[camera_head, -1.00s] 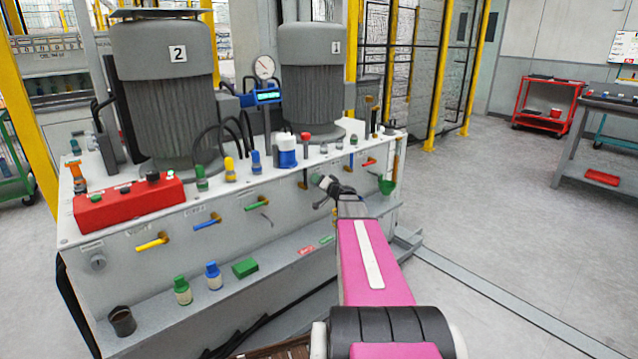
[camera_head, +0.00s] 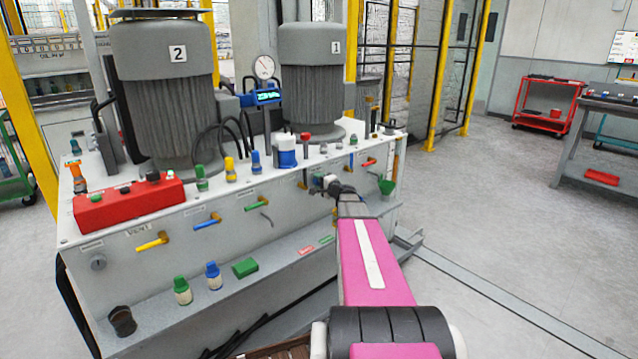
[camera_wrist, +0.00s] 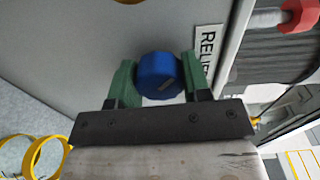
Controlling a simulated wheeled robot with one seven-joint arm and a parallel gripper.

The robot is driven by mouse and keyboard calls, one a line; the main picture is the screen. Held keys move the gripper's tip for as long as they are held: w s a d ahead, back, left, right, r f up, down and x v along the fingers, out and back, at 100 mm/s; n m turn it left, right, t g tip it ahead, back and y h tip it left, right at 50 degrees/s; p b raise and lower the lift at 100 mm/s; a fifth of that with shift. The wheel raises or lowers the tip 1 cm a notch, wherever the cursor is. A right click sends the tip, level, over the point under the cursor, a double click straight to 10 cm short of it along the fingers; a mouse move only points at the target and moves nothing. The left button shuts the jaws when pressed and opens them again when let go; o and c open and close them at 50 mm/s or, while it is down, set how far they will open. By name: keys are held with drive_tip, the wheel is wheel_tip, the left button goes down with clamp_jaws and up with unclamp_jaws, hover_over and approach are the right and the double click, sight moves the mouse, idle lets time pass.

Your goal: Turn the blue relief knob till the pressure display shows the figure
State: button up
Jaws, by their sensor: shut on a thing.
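The blue relief knob (camera_wrist: 160,76) sits on the grey panel in the wrist view, beside a label (camera_wrist: 206,52) whose visible letters read "RELI". My gripper (camera_wrist: 158,84) has its green fingers on either side of the knob, shut on it. The pressure display (camera_head: 267,97) is a blue box with a lit cyan screen, below the round gauge (camera_head: 263,67). Its figure is too small to read.
The grey bench (camera_head: 120,257) carries two large motors (camera_head: 165,95), a red control box (camera_head: 128,203), a white-and-blue bottle (camera_head: 287,152) and colored lever handles. A lower ledge holds small bottles (camera_head: 182,290) and a green block (camera_head: 245,267).

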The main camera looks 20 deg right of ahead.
drive_tip(key=shift+m, duration=1.8)
drive_tip(key=o, duration=0.9)
drive_tip(key=v, duration=1)
drive_tip(key=shift+s+d, duration=0.1)
drive_tip(key=shift+s, duration=0.25)
